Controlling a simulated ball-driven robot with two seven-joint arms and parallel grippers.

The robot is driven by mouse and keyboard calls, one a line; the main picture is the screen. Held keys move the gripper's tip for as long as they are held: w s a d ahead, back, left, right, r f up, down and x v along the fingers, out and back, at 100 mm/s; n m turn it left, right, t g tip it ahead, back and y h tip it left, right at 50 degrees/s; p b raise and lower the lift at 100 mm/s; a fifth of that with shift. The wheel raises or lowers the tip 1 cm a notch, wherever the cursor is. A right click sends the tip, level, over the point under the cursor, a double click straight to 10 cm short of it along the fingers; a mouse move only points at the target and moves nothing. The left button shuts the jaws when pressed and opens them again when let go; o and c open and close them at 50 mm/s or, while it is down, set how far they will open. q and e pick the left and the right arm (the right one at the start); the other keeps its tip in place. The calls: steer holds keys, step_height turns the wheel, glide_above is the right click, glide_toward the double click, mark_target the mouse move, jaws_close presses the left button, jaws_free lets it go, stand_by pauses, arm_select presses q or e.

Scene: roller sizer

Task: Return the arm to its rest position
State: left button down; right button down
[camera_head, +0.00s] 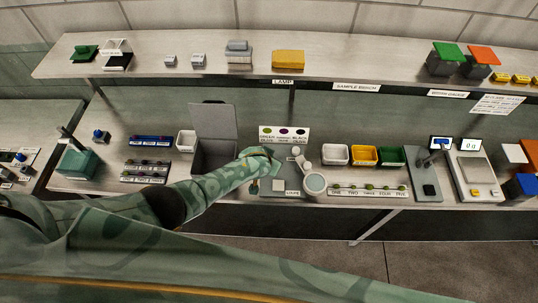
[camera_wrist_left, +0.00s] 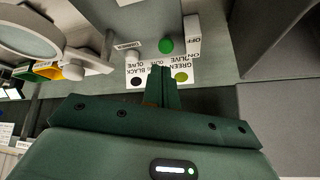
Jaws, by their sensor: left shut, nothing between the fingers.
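My left arm comes in from the left in the head view. It stretches over the bench to the left end of the grey roller sizer (camera_head: 283,185). My left gripper (camera_head: 277,166) is above that end, partly hidden by its own wrist. In the left wrist view its green fingers (camera_wrist_left: 160,85) are together with nothing between them. They point towards a white label card (camera_wrist_left: 163,73) with coloured dots, which also stands behind the sizer in the head view (camera_head: 284,133). A green button (camera_wrist_left: 166,46) and a white switch label (camera_wrist_left: 193,36) lie beyond the fingertips. My right gripper is out of view.
An open grey box (camera_head: 214,158) with a raised lid stands close behind my left forearm. A lamp head (camera_head: 315,183) is right of the gripper. White (camera_head: 335,154), yellow (camera_head: 363,155) and green (camera_head: 391,156) bins stand further right. A shelf (camera_head: 220,62) runs above the bench.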

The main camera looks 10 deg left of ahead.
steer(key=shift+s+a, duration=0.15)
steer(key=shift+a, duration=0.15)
